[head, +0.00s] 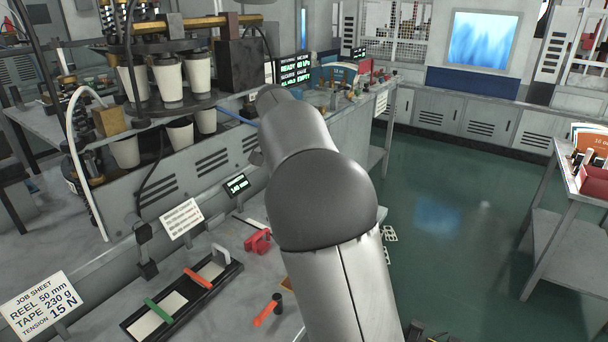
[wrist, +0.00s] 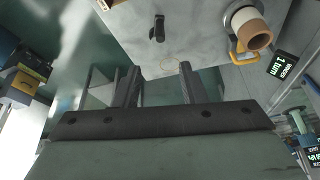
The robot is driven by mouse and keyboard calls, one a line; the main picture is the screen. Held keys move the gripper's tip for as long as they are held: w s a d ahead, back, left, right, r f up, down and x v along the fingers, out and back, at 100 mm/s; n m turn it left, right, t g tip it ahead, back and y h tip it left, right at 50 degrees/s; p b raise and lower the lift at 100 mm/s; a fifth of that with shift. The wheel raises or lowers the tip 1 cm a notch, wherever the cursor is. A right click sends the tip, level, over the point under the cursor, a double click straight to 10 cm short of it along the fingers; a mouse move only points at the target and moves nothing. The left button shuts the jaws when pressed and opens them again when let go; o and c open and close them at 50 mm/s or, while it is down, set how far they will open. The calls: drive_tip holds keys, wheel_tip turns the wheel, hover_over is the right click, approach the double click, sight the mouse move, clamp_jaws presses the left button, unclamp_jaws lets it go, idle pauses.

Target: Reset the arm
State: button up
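My gripper (wrist: 158,85) shows in the wrist view with its two dark fingers spread apart and nothing between them. Beyond the fingertips is a grey work surface seen from above at an angle. In the head view my arm rises through the middle of the picture and reaches away over the bench; the gripper itself is hidden there behind the arm.
In the wrist view a tape roll (wrist: 250,28) with a yellow handle and a black clamp-like part (wrist: 157,28) are on the surface. In the head view cups (head: 167,77) hang at a carousel on the left. A tray (head: 142,317) and red tool (head: 257,241) lie on the bench. Green floor (head: 450,230) is open at right.

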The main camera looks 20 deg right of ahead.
drive_tip(key=shift+s, duration=0.1)
drive_tip(key=s+a+f+n+y+p, duration=0.1)
drive_tip(key=s+a+f+n, duration=0.1)
drive_tip(key=s, duration=1)
drive_tip(key=s+a+f+n+g+y+p, duration=0.1)
drive_tip(key=s+f+n, duration=0.4)
drive_tip(key=s, duration=0.7)
drive_tip(key=s+a+f+n+y+p, duration=0.1)
drive_tip(key=s+f+n, duration=0.3)
drive_tip(key=s, duration=0.8)
drive_tip(key=shift+s+a+n+g+y, duration=0.15)
drive_tip(key=shift+a+n+g+y, duration=0.15)
drive_tip(key=shift+a+n+y, duration=0.45)
drive_tip(key=shift+n, duration=0.25)
